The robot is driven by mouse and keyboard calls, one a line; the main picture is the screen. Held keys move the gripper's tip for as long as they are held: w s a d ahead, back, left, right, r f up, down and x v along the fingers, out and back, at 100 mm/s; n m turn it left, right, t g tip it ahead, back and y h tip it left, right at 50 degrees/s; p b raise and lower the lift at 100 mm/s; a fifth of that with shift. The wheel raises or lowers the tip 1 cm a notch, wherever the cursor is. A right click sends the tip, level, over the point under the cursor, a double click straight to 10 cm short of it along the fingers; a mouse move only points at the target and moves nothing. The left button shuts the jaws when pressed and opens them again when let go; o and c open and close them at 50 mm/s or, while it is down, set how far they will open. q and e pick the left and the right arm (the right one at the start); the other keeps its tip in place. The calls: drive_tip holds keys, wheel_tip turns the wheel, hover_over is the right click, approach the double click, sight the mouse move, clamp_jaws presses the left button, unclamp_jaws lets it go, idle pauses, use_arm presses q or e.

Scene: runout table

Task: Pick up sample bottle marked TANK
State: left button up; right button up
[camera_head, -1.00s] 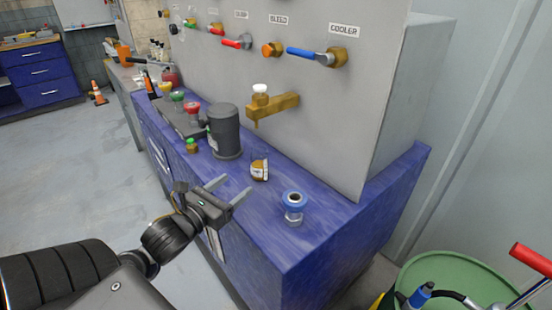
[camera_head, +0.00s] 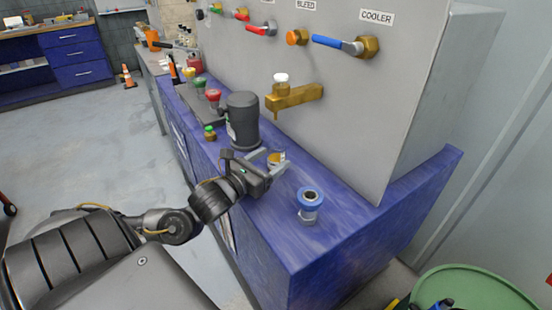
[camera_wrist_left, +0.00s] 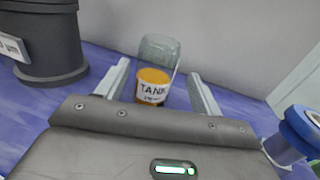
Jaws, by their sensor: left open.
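The sample bottle marked TANK (camera_wrist_left: 152,88) has amber contents and a white label, with clear glass above. It stands on the blue bench top, below the brass spout. In the head view the bottle (camera_head: 277,157) is partly hidden by my left gripper. My left gripper (camera_head: 278,158) is open, low over the bench. In the left wrist view the gripper (camera_wrist_left: 159,70) has one finger on each side of the bottle, with gaps between; I cannot tell how far the bottle is between them. My right gripper is not in view.
A dark grey cylinder (camera_head: 242,120) stands just left of the bottle. A blue-ringed metal fitting (camera_head: 309,205) stands to the right on the bench (camera_head: 345,225). The brass spout (camera_head: 293,95) juts from the grey panel above. A small green-capped bottle (camera_head: 210,133) stands farther left.

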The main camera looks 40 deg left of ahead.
use_arm(q)
drive_tip(key=shift+w, duration=0.2)
drive_tip(key=w, duration=0.2)
drive_tip(key=w+p, duration=0.1)
drive_tip(key=w, duration=0.1)
drive_tip(key=shift+w+a+f, duration=0.1)
drive_tip(key=shift+a+f, duration=0.05)
drive_tip(key=shift+a, duration=0.1)
drive_tip(key=shift+w+f, duration=0.1)
drive_tip(key=shift+w, duration=0.25)
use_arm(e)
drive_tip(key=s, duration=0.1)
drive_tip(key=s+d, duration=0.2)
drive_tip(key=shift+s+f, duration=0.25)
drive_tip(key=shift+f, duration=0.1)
use_arm(q)
drive_tip(key=c, duration=1.1)
drive_tip(key=shift+c, duration=0.2)
